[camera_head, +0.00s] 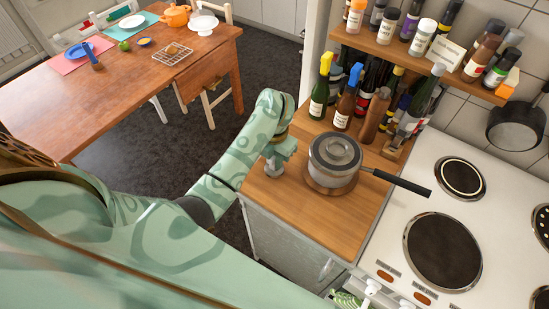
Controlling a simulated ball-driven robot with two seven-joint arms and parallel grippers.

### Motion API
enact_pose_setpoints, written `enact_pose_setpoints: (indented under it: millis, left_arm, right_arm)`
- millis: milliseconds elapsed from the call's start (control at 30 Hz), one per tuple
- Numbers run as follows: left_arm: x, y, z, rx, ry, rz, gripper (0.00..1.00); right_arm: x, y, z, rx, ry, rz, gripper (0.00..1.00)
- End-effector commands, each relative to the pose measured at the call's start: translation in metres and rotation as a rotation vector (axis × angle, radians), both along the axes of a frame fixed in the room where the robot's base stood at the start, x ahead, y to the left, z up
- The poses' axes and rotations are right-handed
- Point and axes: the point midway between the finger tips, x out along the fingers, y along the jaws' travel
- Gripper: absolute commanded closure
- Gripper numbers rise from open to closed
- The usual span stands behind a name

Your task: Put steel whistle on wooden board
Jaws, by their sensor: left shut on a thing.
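My left gripper (275,170) is low over the left edge of the wooden worktop, pointing down, left of the pan. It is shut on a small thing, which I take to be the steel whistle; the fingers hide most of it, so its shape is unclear. A round wooden board (325,189) lies on the worktop, right of the gripper and apart from it. A lidded steel saucepan (335,150) stands on that board and covers most of it. My right gripper is not in view.
The saucepan's black handle (402,182) reaches right over the white cooker (480,225). Several bottles (345,97) stand behind the pan, below a spice shelf (400,47). The front of the worktop (318,222) is clear. A dining table (120,90) stands far left.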

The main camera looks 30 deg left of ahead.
Motion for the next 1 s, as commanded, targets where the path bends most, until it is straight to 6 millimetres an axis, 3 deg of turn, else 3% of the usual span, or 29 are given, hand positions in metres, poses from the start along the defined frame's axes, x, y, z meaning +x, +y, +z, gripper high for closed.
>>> enact_pose_setpoints:
  millis: [67,100,167,533,1000]
  left_arm:
    - [0.000,0.000,-0.003,-0.001,0.001,0.000,1.00]
    - [0.000,0.000,-0.003,0.000,0.001,0.000,0.74]
    - [0.000,0.000,-0.002,0.000,0.001,0.000,0.60]
    - [0.000,0.000,0.007,0.001,-0.001,0.000,0.60]
    - [0.001,0.001,0.107,0.004,-0.001,0.000,0.60]
  right_arm:
    - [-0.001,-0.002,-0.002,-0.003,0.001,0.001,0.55]
    - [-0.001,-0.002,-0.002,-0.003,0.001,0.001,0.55]
    - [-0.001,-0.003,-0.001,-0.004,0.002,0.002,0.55]
    - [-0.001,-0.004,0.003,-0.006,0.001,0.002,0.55]
    - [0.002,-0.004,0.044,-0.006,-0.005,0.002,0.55]
